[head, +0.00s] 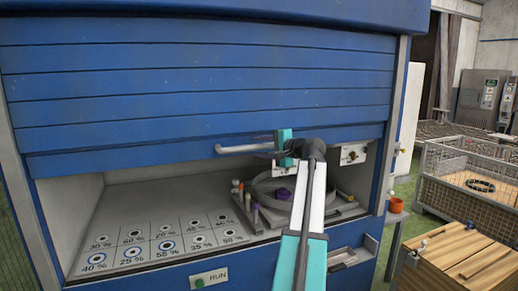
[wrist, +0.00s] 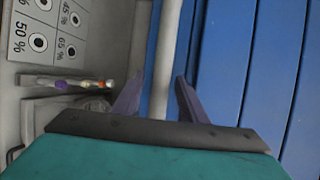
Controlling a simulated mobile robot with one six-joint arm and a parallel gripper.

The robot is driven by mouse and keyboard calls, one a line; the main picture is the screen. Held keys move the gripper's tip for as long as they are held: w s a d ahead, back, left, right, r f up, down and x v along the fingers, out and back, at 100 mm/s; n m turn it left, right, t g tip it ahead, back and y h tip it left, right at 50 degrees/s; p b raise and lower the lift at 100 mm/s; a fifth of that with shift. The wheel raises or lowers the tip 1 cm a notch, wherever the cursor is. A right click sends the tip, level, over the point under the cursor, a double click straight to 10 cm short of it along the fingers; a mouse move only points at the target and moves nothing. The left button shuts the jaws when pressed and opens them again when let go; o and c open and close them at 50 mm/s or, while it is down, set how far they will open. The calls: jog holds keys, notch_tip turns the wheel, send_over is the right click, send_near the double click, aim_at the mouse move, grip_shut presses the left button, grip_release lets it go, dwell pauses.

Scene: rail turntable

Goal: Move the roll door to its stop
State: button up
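The blue roll door (head: 200,85) of slats covers the upper front of the blue cabinet, with its lower edge partway down over an open bay. A grey bar handle (head: 245,148) runs along the door's lower part; it also shows in the wrist view (wrist: 166,45). My gripper (head: 277,145) is at the handle's right part. In the wrist view its two purple fingers (wrist: 160,85) stand apart on either side of the bar, with small gaps showing. The handle's right end is hidden behind my gripper and arm.
Inside the bay are a panel of percent-marked round spots (head: 160,242) and a round turntable (head: 265,188) with small coloured pieces beside it. A RUN button panel (head: 209,279) sits below. A wooden crate (head: 460,255) and a wire cage (head: 465,180) stand at right.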

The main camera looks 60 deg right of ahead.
jog(key=b+v, duration=0.2)
jog(key=v, duration=1.2)
jog(key=shift+b, duration=0.4)
jog(key=shift+w, duration=0.1)
